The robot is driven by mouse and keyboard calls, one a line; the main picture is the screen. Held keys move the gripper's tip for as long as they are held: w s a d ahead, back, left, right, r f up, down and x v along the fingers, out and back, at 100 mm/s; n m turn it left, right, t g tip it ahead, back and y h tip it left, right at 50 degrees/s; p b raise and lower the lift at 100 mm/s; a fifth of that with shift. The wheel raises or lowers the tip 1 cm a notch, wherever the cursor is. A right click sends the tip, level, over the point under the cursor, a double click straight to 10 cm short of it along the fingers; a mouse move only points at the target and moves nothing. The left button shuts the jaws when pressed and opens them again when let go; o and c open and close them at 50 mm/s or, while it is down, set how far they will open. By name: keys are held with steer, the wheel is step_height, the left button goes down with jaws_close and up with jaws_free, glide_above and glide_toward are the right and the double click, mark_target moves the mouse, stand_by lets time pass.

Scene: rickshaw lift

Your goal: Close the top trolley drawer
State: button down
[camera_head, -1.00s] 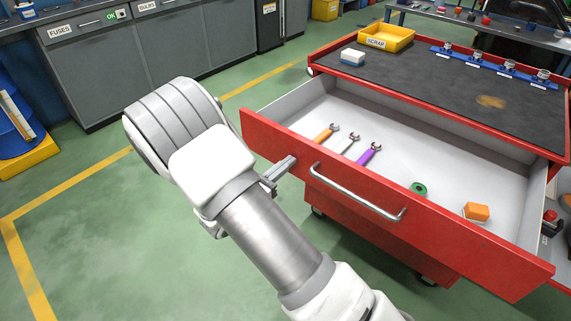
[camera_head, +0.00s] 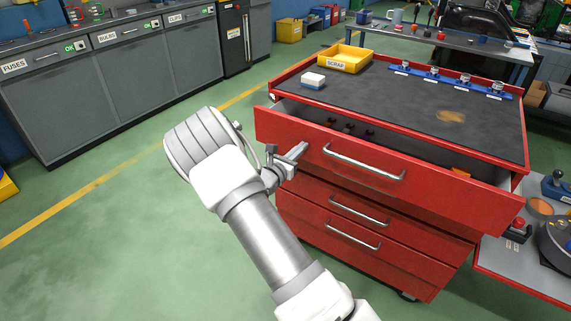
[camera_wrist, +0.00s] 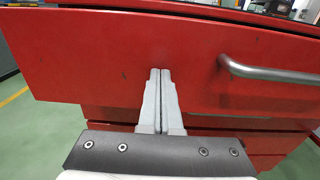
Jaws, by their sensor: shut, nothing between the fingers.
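The red trolley's top drawer (camera_head: 425,187) stands partly open, its front jutting out ahead of the drawers below. Through the narrow gap under the worktop I see dark shapes and a bit of an orange block (camera_head: 460,171). The drawer's metal handle (camera_head: 362,164) is on its front; in the wrist view the handle (camera_wrist: 270,72) lies to the right of my fingers. My gripper (camera_head: 302,149) is shut and empty, at the left part of the drawer front. In the wrist view the fingertips (camera_wrist: 160,72) are at the red panel, seemingly against it; exact contact is hard to tell.
The worktop carries a yellow SCRAP bin (camera_head: 345,60), a white and blue block (camera_head: 313,80) and a blue rack (camera_head: 450,80). Two lower drawers are shut. A grey bench (camera_head: 535,262) stands close on the right. Green floor is clear on the left.

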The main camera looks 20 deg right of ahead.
steer(key=b+x, duration=0.1)
steer(key=x, duration=0.9)
steer(key=shift+w, duration=0.1)
steer(key=shift+w+d+r, duration=0.15)
steer(key=shift+r, duration=0.05)
steer(key=shift+d+r, duration=0.1)
steer(key=shift+r, duration=0.05)
